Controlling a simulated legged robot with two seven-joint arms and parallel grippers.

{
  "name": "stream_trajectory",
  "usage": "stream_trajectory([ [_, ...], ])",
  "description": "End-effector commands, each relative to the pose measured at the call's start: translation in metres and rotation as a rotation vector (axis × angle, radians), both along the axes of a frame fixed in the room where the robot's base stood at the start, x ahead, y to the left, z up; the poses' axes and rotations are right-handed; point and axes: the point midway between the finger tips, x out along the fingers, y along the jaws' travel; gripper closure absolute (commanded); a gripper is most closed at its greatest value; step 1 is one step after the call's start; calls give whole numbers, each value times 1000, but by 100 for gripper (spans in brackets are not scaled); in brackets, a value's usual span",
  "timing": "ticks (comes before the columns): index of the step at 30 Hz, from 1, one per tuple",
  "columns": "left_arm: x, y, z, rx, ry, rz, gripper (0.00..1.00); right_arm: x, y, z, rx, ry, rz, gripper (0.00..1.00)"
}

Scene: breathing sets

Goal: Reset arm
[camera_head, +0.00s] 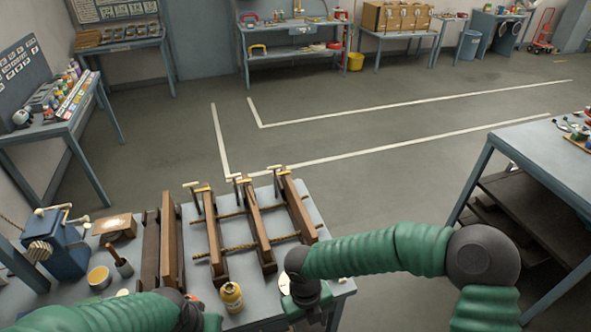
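My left arm (105,312), in a green ribbed sleeve, comes in along the bottom left edge. Its dark wrist end is near the bottle at the bench front, and its fingers cannot be made out. My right arm (375,250), also green-sleeved, reaches in from the right with a dark grey round joint. Its dark gripper (310,304) hangs at the front right corner of the workbench (330,238). The fingertips are cut off or hidden at the bottom edge, so neither opening is clear. Nothing is visibly held.
Wooden clamp frames (262,238) stand on the workbench behind my arms. A yellow bottle (231,297) stands between my arms. A blue device (60,243), a tin (99,277) and a brush (119,261) are at the left. Another table (540,150) is at the right. Open floor lies beyond.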

Motion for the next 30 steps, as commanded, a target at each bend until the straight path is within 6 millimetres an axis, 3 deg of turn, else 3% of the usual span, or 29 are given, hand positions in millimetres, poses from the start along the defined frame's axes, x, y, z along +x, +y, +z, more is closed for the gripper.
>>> stream_trajectory([
  [5, 0, 0, -33, 0, 0, 0, 64, -26, -36, -32, -99, -35, -517, 52],
  [8, 0, 0, -55, 0, 0, 0, 64, -41, -64, -48, -155, -95, -990, 52],
  [13, -1, 0, -96, 0, 1, 0, 64, -57, -112, -63, -142, -233, -2059, 52],
  [15, -1, 0, -111, 0, 1, 0, 64, -59, -128, -65, -77, -255, -2508, 52],
  [18, -1, 0, -126, 0, 1, 0, 64, -59, -145, -63, 52, -211, -3047, 52],
  [19, -1, 0, -128, 0, 1, 0, 64, -59, -149, -61, -86, 182, 3097, 52],
  [21, -1, 0, -132, 0, 0, 0, 64, -58, -155, -58, -135, 105, 2882, 52],
  [24, -1, 0, -133, 0, 0, 0, 64, -57, -160, -55, -159, 53, 2737, 52],
  [30, -1, 0, -131, 0, 0, 0, 64, -56, -160, -53, -159, 47, 2720, 52],
])
